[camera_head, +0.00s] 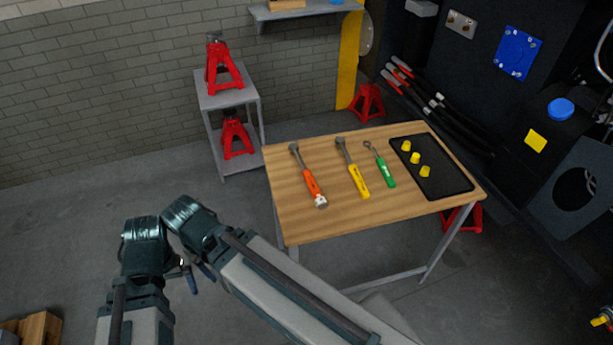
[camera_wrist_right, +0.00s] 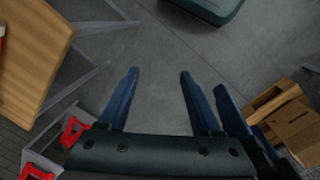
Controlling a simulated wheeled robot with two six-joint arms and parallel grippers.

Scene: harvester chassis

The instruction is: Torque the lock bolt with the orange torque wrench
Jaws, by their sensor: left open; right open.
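The orange torque wrench (camera_head: 312,184) lies on the wooden table (camera_head: 300,226), leftmost of the tools, its grey head toward the back. Nothing holds it. My left gripper (camera_head: 192,277) shows as small blue fingers in front of the table's left side, apart from the wrench and partly hidden by arm links. It is open with nothing seen in it. My right gripper (camera_wrist_right: 158,73) is open and empty over the grey floor in the right wrist view. I cannot pick out the lock bolt on the dark chassis (camera_head: 483,62) at the right.
A yellow-handled tool (camera_head: 357,180) and a green-handled tool (camera_head: 385,171) lie beside the wrench. A black tray (camera_head: 447,178) holds yellow pieces. A grey stand (camera_head: 222,96) with red jack stands is behind left. A wooden crate (camera_head: 40,328) is at lower left. The floor (camera_head: 60,220) at left is clear.

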